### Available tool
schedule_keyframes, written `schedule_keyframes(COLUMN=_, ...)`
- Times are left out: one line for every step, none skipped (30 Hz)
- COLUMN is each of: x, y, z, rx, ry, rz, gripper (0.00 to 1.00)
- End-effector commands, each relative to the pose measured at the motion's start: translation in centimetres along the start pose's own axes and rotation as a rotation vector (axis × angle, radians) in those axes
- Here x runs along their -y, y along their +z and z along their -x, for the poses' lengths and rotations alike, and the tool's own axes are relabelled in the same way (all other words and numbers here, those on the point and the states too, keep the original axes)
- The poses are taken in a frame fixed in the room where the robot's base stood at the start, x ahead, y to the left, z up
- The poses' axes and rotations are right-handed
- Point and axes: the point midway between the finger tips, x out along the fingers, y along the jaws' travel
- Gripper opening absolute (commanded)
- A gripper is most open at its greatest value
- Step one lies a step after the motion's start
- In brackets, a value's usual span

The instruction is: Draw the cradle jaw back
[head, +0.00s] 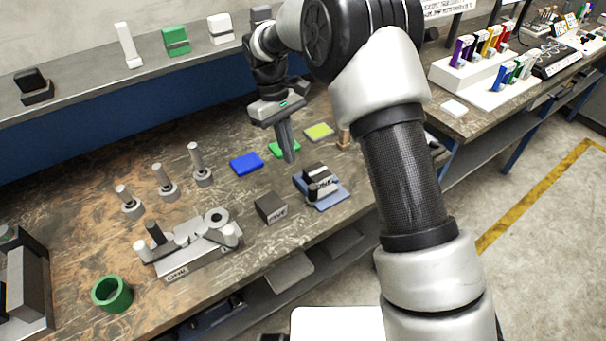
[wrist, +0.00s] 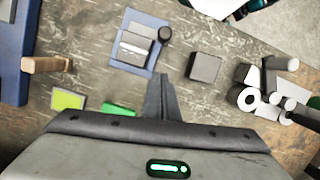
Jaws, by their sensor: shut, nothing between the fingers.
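My gripper (head: 289,158) is shut and empty, pointing down above the bench; its fingers also show in the wrist view (wrist: 165,92). A grey fixture with a label plate (head: 190,250) stands at the front left of the bench. It carries pale angled blocks, a ring and a dark upright post; part of it shows at the right of the wrist view (wrist: 262,92). A dark block with a silver band and a knob (head: 320,180) sits on a blue plate (head: 331,202), also in the wrist view (wrist: 137,45). I cannot tell which part is the cradle jaw.
A dark labelled block (head: 271,208) stands between the fixture and the blue plate. Blue (head: 246,163), green (head: 277,150) and yellow-green (head: 319,131) pads lie behind.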

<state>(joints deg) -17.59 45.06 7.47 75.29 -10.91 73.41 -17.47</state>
Motion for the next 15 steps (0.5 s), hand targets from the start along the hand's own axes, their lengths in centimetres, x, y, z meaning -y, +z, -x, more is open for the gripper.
schedule_keyframes(x=0.0, y=0.1, z=-1.3, rx=0.004, ry=-0.002, rz=0.000, gripper=0.00)
schedule_keyframes(x=0.0, y=0.1, z=-2.0, rx=0.004, ry=-0.001, rz=0.000, gripper=0.00)
schedule_keyframes(x=0.0, y=0.1, z=-2.8, rx=0.003, ry=-0.001, rz=0.000, gripper=0.00)
schedule_keyframes(x=0.0, y=0.1, z=-3.5, rx=0.003, ry=-0.002, rz=0.000, gripper=0.00)
schedule_keyframes(x=0.1, y=0.1, z=-4.1, rx=0.004, ry=-0.002, rz=0.001, gripper=0.00)
schedule_keyframes(x=0.1, y=0.1, z=-4.9, rx=0.003, ry=-0.002, rz=0.001, gripper=0.00)
schedule_keyframes(x=0.1, y=0.1, z=-5.4, rx=0.003, ry=-0.002, rz=0.001, gripper=0.00)
schedule_keyframes(x=0.0, y=0.8, z=-5.1, rx=0.000, ry=0.000, rz=-0.001, gripper=0.00)
schedule_keyframes(x=0.0, y=1.5, z=-5.2, rx=0.000, ry=0.000, rz=-0.001, gripper=0.00)
schedule_keyframes(x=0.0, y=1.9, z=-5.3, rx=-0.001, ry=0.000, rz=-0.001, gripper=0.00)
schedule_keyframes(x=0.0, y=2.3, z=-5.4, rx=-0.001, ry=0.000, rz=-0.002, gripper=0.00)
schedule_keyframes(x=0.0, y=2.7, z=-5.5, rx=0.000, ry=0.000, rz=-0.002, gripper=0.00)
schedule_keyframes(x=0.0, y=3.0, z=-5.6, rx=-0.001, ry=0.000, rz=-0.002, gripper=0.00)
schedule_keyframes(x=0.0, y=3.2, z=-5.7, rx=-0.001, ry=0.000, rz=-0.001, gripper=0.00)
schedule_keyframes(x=0.0, y=3.5, z=-5.8, rx=-0.001, ry=0.000, rz=-0.001, gripper=0.00)
